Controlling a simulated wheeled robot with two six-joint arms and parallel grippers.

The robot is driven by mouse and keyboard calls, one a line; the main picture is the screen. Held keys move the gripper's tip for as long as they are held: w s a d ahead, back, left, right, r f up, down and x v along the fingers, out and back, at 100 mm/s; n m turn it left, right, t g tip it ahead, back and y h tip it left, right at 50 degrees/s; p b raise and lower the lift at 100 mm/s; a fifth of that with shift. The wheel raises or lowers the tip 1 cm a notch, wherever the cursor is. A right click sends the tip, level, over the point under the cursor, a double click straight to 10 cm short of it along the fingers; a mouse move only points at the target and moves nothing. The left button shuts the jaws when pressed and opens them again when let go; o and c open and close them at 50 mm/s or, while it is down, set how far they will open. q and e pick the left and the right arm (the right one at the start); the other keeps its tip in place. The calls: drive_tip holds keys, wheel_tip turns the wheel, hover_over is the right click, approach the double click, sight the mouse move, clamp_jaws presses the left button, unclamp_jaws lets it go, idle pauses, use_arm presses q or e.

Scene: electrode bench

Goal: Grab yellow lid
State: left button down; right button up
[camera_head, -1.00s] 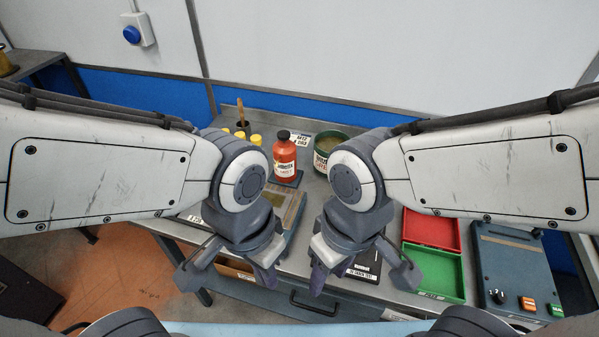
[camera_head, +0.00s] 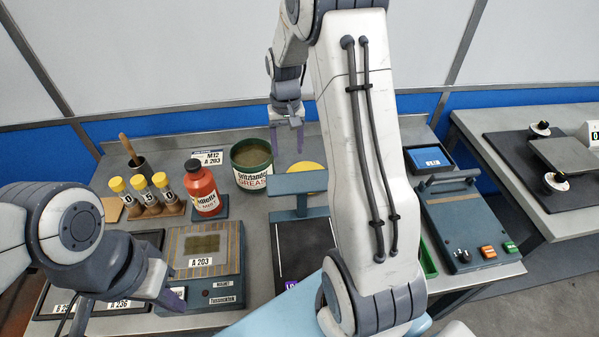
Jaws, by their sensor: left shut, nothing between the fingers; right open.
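A round yellow lid (camera_head: 306,168) lies flat at the back middle of the bench, partly hidden behind a blue-grey stand (camera_head: 298,184). My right gripper (camera_head: 287,138) is open and empty. It points down behind the green grease can and the lid, a little left of the lid in the picture, and does not appear to touch it. My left gripper (camera_head: 178,299) is shut and empty, low at the left over the front of the bench, away from the lid.
A green grease can (camera_head: 252,181), a red bottle (camera_head: 203,190) and several yellow-capped bottles (camera_head: 140,184) stand left of the lid. A tile device (camera_head: 205,244) sits in front of them. My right arm covers the bench right of the stand. A blue-grey control box (camera_head: 463,225) stands further right.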

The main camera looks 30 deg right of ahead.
drive_tip(key=f, duration=0.2)
drive_tip(key=d+f, duration=0.2)
drive_tip(key=f, duration=0.1)
drive_tip(key=shift+w+f, duration=0.3)
drive_tip(key=shift+f, duration=0.05)
wheel_tip(320, 180, down, 6)
drive_tip(key=shift+w+a+r+p, duration=0.1)
drive_tip(key=shift+a+r+p, duration=0.05)
drive_tip(key=shift+p, duration=0.6)
use_arm(q)
drive_tip(key=shift+w+a+r, duration=0.25)
drive_tip(key=shift+r, duration=0.35)
use_arm(e)
clamp_jaws()
